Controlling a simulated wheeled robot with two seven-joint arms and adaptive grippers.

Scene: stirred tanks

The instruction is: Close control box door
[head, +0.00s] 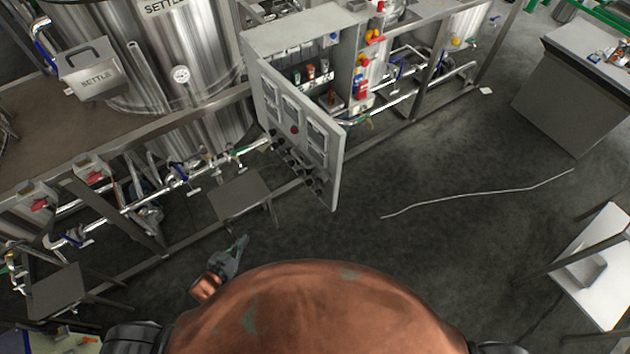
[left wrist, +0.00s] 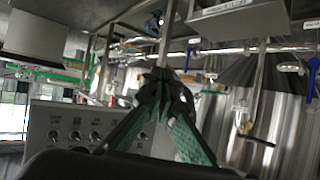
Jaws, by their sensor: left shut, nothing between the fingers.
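The grey control box (head: 290,40) stands in front of the steel tanks in the head view. Coloured components show inside the box. My left gripper (head: 238,245) is low and left of the door, apart from it, with its fingers shut and empty. In the left wrist view the shut green fingers (left wrist: 160,95) point ahead, and the door's lower knob panel (left wrist: 85,130) shows at left behind them. My right gripper is not in view.
Steel tanks (head: 185,65) and pipes with valves (head: 180,175) line the left and back. A small grey step (head: 240,195) stands left of the door. A thin rod or cable (head: 480,195) lies on the floor at right. The floor right of the door is mostly clear.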

